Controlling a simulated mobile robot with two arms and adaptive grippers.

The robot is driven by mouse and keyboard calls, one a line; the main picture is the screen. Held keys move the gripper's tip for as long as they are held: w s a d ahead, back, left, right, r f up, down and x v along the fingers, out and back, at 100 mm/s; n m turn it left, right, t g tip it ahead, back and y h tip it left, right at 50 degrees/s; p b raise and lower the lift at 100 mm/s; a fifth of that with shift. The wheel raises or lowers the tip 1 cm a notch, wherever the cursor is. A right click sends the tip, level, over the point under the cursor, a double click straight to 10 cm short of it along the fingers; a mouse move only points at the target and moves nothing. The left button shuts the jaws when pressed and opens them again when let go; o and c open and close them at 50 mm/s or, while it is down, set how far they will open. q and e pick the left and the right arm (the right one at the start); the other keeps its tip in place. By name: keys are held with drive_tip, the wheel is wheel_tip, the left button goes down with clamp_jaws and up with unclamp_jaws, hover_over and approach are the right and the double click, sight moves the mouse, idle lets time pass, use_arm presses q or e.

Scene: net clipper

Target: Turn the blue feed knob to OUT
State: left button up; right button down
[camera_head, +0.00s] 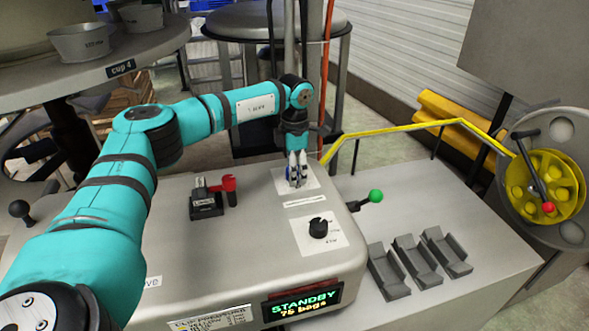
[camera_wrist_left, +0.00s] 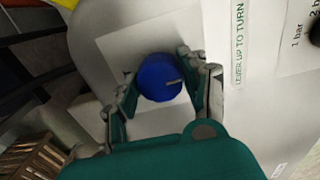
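The blue feed knob (camera_wrist_left: 159,78) shows in the left wrist view on a pale square plate, with a short grey pointer mark towards its right side. My left gripper (camera_wrist_left: 158,66) has one finger on each side of the knob, apart, with narrow gaps; whether either finger touches it I cannot tell. In the head view my left gripper (camera_head: 297,178) points down at the plate on top of the grey machine (camera_head: 262,235), and its fingers mostly hide the knob. The OUT marking is not readable. My right gripper is not in view.
A black pressure knob (camera_head: 318,228) sits nearer on the machine, and a green-balled lever (camera_head: 375,196) stands to its right. A red-handled black clamp (camera_head: 207,203) is to the left. A lit display (camera_head: 301,302) reads STANDBY, 75 bags. A yellow rail (camera_head: 400,128) runs behind.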

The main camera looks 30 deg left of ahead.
use_arm(q)
drive_tip(key=c, duration=0.6)
